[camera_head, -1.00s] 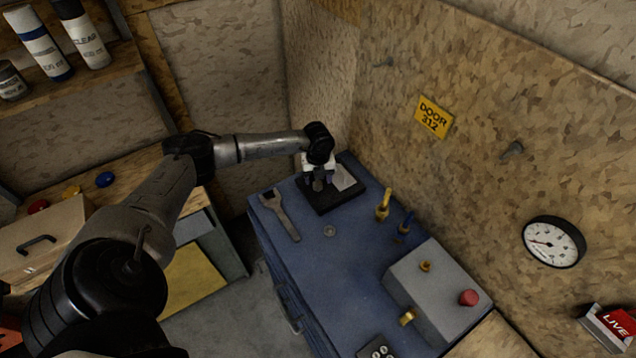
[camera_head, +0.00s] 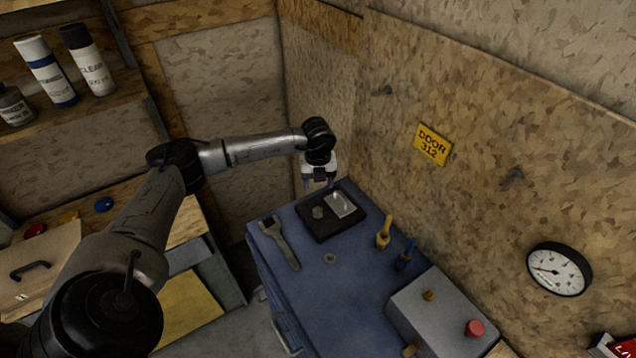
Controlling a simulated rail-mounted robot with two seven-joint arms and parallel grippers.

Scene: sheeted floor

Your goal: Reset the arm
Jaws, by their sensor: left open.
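My left arm comes in from the left and reaches over the far end of the blue cabinet (camera_head: 345,290). My left gripper (camera_head: 319,186) points down, open, with its fingers apart and nothing seen between them. It is above the far edge of a black tray (camera_head: 327,230) on the cabinet top. A small grey round piece (camera_head: 317,212) and a light grey plate (camera_head: 342,205) lie on the tray, apart from the gripper. My right gripper is out of view.
A wrench (camera_head: 279,243) and a small ring (camera_head: 330,259) lie on the cabinet top. A grey box (camera_head: 440,315) with a red button is nearer. The board wall is close on the right.

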